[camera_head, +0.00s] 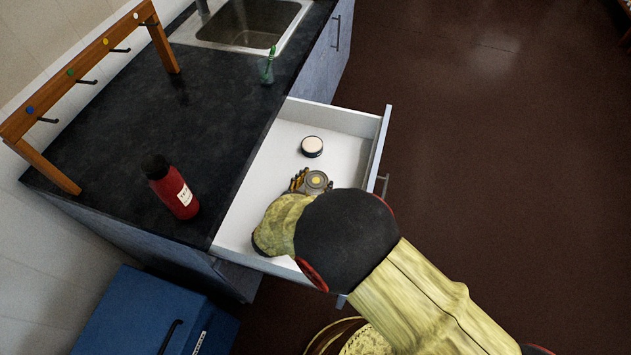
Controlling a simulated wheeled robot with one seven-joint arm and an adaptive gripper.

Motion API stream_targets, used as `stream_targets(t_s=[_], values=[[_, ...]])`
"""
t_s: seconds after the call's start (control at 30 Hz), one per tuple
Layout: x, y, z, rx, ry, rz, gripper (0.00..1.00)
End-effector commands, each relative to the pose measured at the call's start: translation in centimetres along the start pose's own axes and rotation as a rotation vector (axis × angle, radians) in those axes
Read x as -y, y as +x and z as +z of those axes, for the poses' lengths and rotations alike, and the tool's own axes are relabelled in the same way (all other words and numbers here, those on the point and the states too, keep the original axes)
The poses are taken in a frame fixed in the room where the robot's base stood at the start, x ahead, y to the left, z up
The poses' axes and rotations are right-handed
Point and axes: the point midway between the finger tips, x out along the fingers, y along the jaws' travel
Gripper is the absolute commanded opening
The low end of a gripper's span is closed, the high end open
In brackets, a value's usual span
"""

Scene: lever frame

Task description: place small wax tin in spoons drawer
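The open drawer (265,190) is white inside and pulled out from under the dark counter. A round tin (317,181) with a greyish lid and a yellow dot is right at the end of my gripper (306,181), over the drawer. A second round tin (312,146), dark-sided with a white top, sits farther back in the drawer. The frame does not show which one is the small wax tin. My arm hides much of the gripper and the drawer's near right part. I cannot tell whether the fingers close on the nearer tin or only stand beside it.
A red labelled bottle (175,188) and a small green bottle (268,66) stand on the counter (200,125). A wooden hook rack (86,62) stands along the wall. A sink (248,22) is at the back. A blue box (140,312) is lower left. Open floor lies right.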

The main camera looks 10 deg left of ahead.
Motion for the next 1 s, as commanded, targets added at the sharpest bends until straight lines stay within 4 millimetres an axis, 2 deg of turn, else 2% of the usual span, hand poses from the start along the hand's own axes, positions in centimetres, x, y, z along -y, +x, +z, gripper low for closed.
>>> stream_targets(t_s=[0.3,0.67,0.77,1.0], values=[[0.0,0.0,0.0,0.000,0.000,0.000,0.72],[0.0,-0.1,-0.2,0.000,0.001,0.000,0.72],[0.1,-1.1,-0.4,0.001,-0.002,-0.002,0.72],[0.1,-5.2,-0.5,0.001,-0.002,-0.003,0.72]])
